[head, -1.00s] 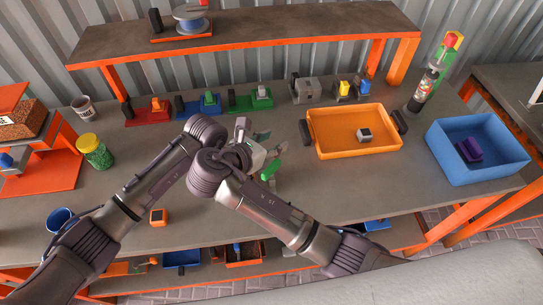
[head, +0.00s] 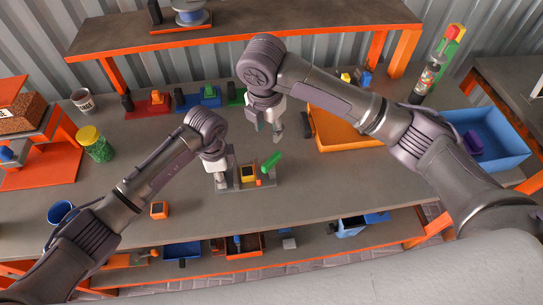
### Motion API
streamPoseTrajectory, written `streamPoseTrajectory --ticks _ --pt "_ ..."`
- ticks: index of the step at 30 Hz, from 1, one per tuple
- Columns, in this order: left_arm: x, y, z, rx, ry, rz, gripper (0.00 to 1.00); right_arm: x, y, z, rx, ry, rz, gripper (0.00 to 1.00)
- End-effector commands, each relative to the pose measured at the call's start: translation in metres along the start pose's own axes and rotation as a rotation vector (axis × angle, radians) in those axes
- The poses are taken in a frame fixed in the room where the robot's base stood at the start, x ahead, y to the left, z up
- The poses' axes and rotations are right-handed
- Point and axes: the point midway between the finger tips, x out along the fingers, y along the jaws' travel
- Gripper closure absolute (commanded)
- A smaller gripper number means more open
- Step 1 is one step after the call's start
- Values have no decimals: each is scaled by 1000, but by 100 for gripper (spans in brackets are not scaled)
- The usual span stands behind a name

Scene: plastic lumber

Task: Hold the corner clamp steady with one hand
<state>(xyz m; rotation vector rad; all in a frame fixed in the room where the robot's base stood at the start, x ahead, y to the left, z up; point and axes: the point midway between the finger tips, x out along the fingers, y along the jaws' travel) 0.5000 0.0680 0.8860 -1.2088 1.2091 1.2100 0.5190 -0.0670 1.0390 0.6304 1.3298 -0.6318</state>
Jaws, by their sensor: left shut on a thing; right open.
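The corner clamp (head: 264,184) sits on the workbench near the middle of the head view. It has a flat grey base and a green handle (head: 270,161) at its right side. A yellow block with a dark top (head: 248,173) sits on its base. My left gripper (head: 221,180) is shut at the left end of the clamp, pointing down; its fingertips are small and partly merge with the grey base. My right gripper (head: 274,134) is open and empty, above the bench behind the clamp, apart from it.
An orange tray (head: 345,138) is partly hidden behind my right arm. A blue bin (head: 510,150) stands at the right. A green jar (head: 96,145), a small orange box (head: 159,210) and a blue cup (head: 61,213) are at the left. Bench left of the clamp is mostly clear.

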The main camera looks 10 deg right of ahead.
Motion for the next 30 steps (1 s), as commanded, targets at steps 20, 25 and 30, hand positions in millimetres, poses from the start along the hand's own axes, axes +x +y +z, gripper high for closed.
streamPoseTrajectory --ticks 20,25,30 --pt "0 0 -1 0 2 -2 100 37 -20 -15 24 132 -62 56" --pt "0 0 -1 0 2 -2 100 69 -22 -19 23 131 -60 56" --pt "0 0 -1 0 2 -2 100 89 -23 -21 24 130 -60 56"
